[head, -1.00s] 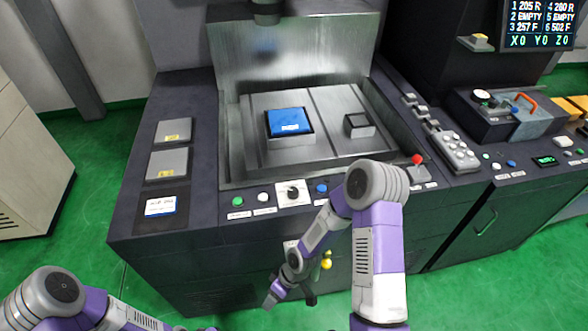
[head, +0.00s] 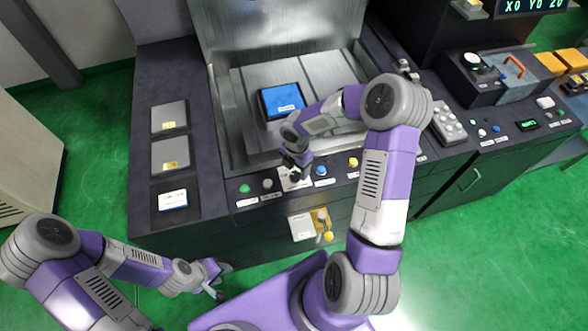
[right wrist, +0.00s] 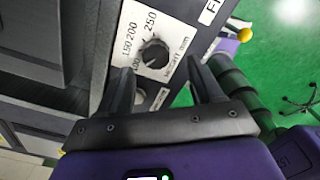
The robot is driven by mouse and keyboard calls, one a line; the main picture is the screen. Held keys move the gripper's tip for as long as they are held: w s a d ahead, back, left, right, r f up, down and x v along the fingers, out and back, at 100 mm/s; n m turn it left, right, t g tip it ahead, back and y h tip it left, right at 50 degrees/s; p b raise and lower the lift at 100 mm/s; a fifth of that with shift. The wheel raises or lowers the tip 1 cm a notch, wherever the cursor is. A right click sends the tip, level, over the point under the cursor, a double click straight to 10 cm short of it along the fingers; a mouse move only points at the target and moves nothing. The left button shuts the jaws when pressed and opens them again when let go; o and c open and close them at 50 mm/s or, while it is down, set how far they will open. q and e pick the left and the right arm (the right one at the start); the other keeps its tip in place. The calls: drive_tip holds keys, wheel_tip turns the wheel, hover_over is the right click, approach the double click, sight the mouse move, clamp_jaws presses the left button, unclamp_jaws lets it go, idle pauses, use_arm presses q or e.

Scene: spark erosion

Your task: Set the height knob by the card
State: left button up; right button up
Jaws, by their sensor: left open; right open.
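The height knob (right wrist: 154,54) is a dark round knob on a white plate marked 100, 150, 200, 250 and "HEIGHT mm" in the right wrist view. Its pointer direction is unclear. My right gripper (right wrist: 160,68) is open, its fingertips either side of the knob's near side; contact is not clear. In the head view my right gripper (head: 298,172) covers the knob and part of its plate (head: 290,185). A white card (head: 173,199) with a blue edge lies on the left panel, its print too small to read. My left gripper (head: 217,282) looks open and empty in front of the machine.
A blue block (head: 282,100) sits in the metal tank behind. A white box with yellow knobs (head: 302,227) is on the front face.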

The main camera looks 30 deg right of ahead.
sight(295, 174)
drive_tip(key=f, duration=0.4)
drive_tip(key=shift+w+f, duration=0.3)
drive_tip(key=shift+w, duration=0.1)
drive_tip(key=shift+s, duration=0.25)
drive_tip(key=shift+w, duration=0.15)
drive_tip(key=shift+c, duration=1.9)
drive_tip(key=c, duration=0.7)
use_arm(q)
drive_tip(key=shift+w+f, duration=0.25)
drive_tip(key=shift+f, duration=0.05)
